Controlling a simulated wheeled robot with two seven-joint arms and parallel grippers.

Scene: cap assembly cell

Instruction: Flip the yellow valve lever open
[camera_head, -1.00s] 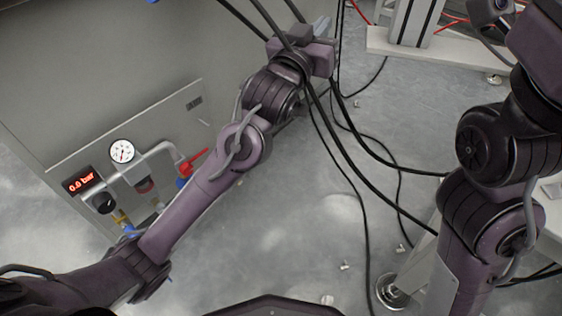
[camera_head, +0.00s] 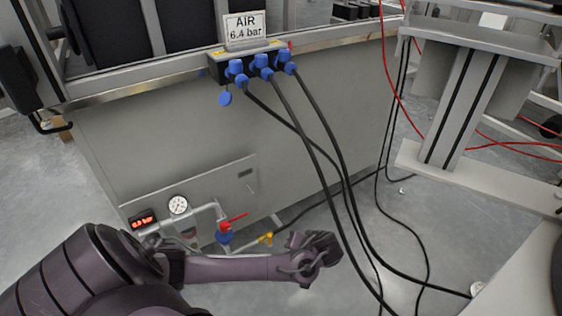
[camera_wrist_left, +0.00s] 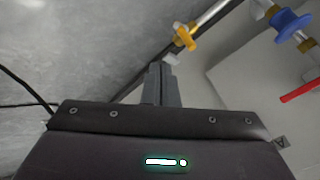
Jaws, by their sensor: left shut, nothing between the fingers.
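The yellow valve lever (camera_head: 265,238) sits on a pipe low in front of the grey panel, right of the blue fitting (camera_head: 223,237) with the red handle. In the left wrist view the yellow lever (camera_wrist_left: 186,38) is just beyond the fingertips and slightly right of them. My left gripper (camera_wrist_left: 162,68) is shut and empty, with a small gap in the picture between its tips and the lever; I cannot tell the depth. In the head view my left arm crosses below the lever, and the gripper's fingers cannot be made out. My right gripper is not in view.
A red handle (camera_wrist_left: 299,91) and a blue fitting (camera_wrist_left: 292,24) are right of the lever. A gauge (camera_head: 178,205) and a red display (camera_head: 143,219) are on the panel. Black hoses hang from the air manifold (camera_head: 247,63) to the floor, right of my arm.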

